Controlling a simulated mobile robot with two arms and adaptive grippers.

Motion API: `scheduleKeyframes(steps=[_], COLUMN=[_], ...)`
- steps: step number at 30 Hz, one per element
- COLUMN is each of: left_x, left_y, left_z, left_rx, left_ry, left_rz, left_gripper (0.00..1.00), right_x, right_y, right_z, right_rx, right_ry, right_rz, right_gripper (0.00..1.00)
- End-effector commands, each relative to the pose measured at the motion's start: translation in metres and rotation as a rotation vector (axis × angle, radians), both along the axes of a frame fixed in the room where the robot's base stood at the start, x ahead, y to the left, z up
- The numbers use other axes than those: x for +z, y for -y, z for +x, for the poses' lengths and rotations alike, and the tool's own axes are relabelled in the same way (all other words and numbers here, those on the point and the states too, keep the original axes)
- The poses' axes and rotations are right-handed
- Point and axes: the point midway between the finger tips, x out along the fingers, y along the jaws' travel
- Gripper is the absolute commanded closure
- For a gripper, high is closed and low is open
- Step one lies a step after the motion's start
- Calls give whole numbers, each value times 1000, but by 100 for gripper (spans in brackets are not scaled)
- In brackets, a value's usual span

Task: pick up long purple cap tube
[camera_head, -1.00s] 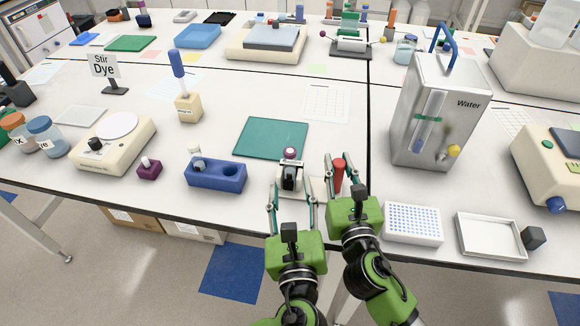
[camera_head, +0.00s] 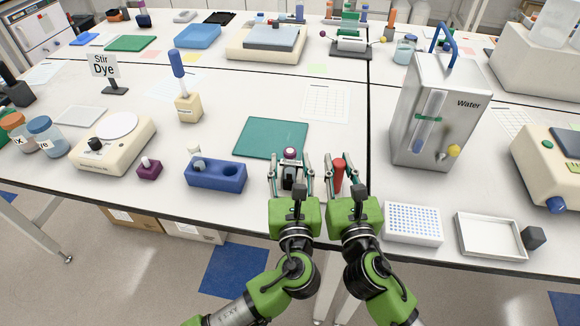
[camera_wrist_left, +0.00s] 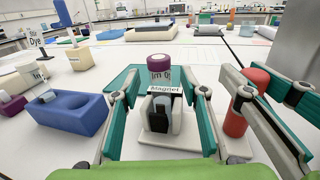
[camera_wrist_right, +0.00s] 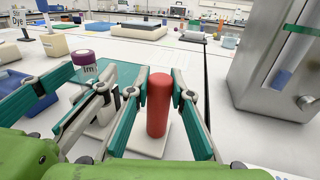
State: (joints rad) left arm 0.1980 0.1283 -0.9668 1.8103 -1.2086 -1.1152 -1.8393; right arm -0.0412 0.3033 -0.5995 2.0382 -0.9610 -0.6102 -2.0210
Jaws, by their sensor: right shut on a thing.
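The purple-capped tube (camera_head: 290,154) stands upright in a small black-and-white holder labelled "Magnet" (camera_wrist_left: 160,120). Its purple cap and white label show in the left wrist view (camera_wrist_left: 159,65); the holder hides its lower part. My left gripper (camera_head: 290,167) is open, with its fingers on either side of the holder and tube. I see gaps between the fingers and the tube. My right gripper (camera_head: 339,164) is shut on an upright red cylinder (camera_wrist_right: 159,105), which stands on a pale base plate to the right of the tube.
A blue rack (camera_head: 216,178) stands left of the holder, and a green mat (camera_head: 270,138) lies behind it. A white tip box (camera_head: 413,224) and a tray (camera_head: 490,237) are at right. The water tank (camera_head: 430,120) stands behind them. The two grippers are close together.

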Motion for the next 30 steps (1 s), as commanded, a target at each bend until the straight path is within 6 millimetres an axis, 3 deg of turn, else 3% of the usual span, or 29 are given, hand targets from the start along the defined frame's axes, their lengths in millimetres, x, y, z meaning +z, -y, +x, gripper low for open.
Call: scheduleKeyframes(steps=[4, 11, 16, 26, 30], left_x=[0, -1, -1, 2, 18], left_y=[-1, -2, -2, -1, -1], left_z=[15, 17, 17, 17, 17], left_rx=[1, 0, 0, 0, 0], left_ry=[0, -2, -1, 0, 3], left_rz=[1, 0, 0, -1, -6], left_gripper=[60, 60, 99, 100, 100], right_x=[0, 0, 0, 0, 0], right_y=[0, 0, 0, 0, 0], right_z=[0, 0, 0, 0, 0], right_rx=[0, 0, 0, 0, 0], right_ry=[0, 0, 0, 0, 0], right_rz=[0, 0, 0, 0, 0], right_gripper=[100, 100, 100, 100, 100])
